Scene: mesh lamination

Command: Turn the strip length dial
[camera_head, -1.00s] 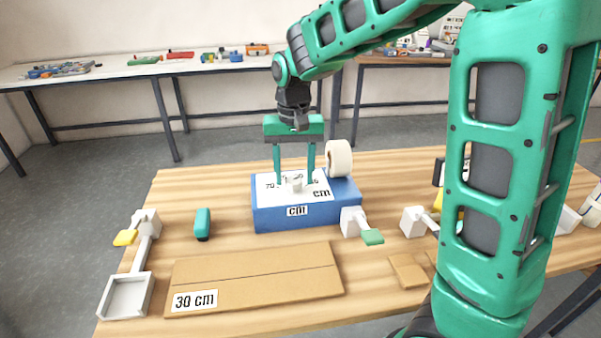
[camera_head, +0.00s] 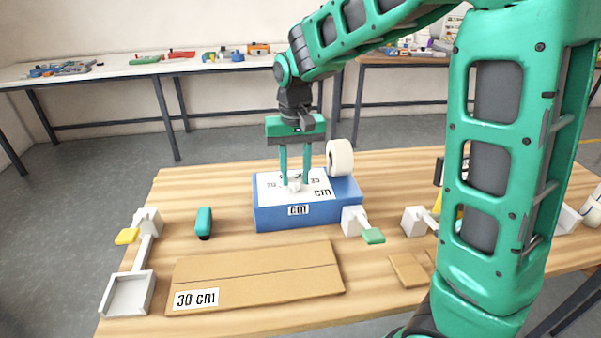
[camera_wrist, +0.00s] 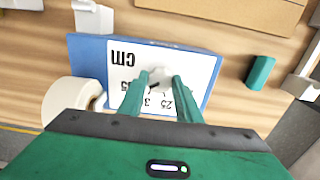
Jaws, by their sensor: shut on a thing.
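The strip length dial is a small white knob (camera_head: 295,182) on the white, numbered top of a blue box (camera_head: 275,220) marked "cm". My gripper (camera_head: 295,184) points straight down over the box and is shut on the knob. In the wrist view the knob (camera_wrist: 159,75) sits between the two green fingertips (camera_wrist: 160,82), with a dark pointer mark on it. The numbers 25 and 30 show near the fingers, and the fingers hide part of the scale. A brown board (camera_head: 255,283) labelled "30 cm" lies in front of the box.
A white tape roll (camera_head: 340,157) stands at the box's back right. A white block with a green tab (camera_head: 373,236) is at its right front. A green object (camera_head: 204,222) and a white tray arm with a yellow tab (camera_head: 127,236) are left.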

